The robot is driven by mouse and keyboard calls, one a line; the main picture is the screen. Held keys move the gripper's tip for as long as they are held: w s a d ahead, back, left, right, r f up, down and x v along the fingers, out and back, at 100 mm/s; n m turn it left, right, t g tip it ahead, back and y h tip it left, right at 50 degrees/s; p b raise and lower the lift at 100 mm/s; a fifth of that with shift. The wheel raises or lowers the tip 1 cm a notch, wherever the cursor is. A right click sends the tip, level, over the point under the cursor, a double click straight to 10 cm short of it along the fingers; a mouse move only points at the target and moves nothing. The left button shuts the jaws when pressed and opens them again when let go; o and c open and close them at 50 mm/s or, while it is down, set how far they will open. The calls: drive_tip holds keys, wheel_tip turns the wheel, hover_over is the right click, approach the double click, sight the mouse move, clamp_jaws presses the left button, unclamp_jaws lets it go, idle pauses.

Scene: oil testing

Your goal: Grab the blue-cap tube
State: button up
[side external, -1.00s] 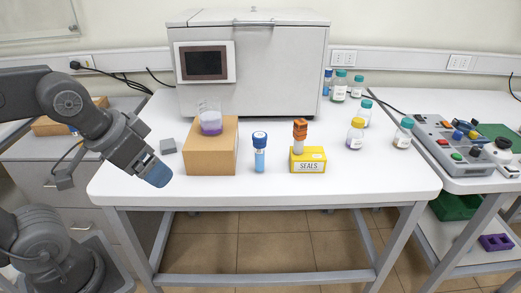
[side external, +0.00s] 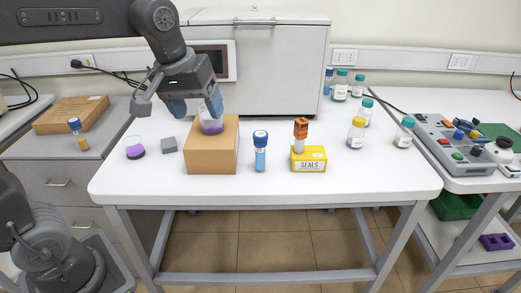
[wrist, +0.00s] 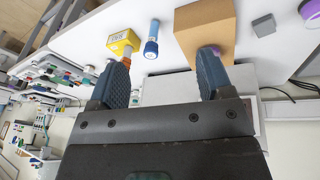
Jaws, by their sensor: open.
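The blue-cap tube (side external: 260,152) stands upright on the white table, right of a cardboard box, with light blue contents. In the wrist view, the tube (wrist: 152,38) shows beyond the fingers, roughly between them. My gripper (side external: 196,107) is open, its two blue fingertips apart and pointing down near the box, left of the tube and higher than it. The gripper (wrist: 162,76) holds nothing in the wrist view. Another blue-capped tube (side external: 77,133) with amber contents stands on the left desk.
A beaker with purple liquid (side external: 211,124) stands on the cardboard box (side external: 210,155), overlapped by my right finger; contact is unclear. A yellow seals box (side external: 309,160) bears an orange-topped item (side external: 300,136). A grey block (side external: 168,145) and another purple-filled beaker (side external: 135,148) are left. The front table strip is clear.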

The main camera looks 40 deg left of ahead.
drive_tip(key=w+n+g, duration=0.2)
drive_tip(key=w+n, duration=0.3)
drive_tip(key=w, duration=0.6)
drive_tip(key=n+g, duration=0.1)
drive_tip(key=n, duration=0.3)
hover_over(260, 144)
wheel_tip(260, 144, down, 5)
drive_tip(key=f, duration=0.4)
drive_tip(key=w+f, duration=0.1)
drive_tip(key=f, duration=0.4)
drive_tip(key=a+f, duration=0.1)
drive_tip(key=f, duration=0.4)
drive_tip(key=shift+w, duration=0.15)
drive_tip(key=c, duration=1)
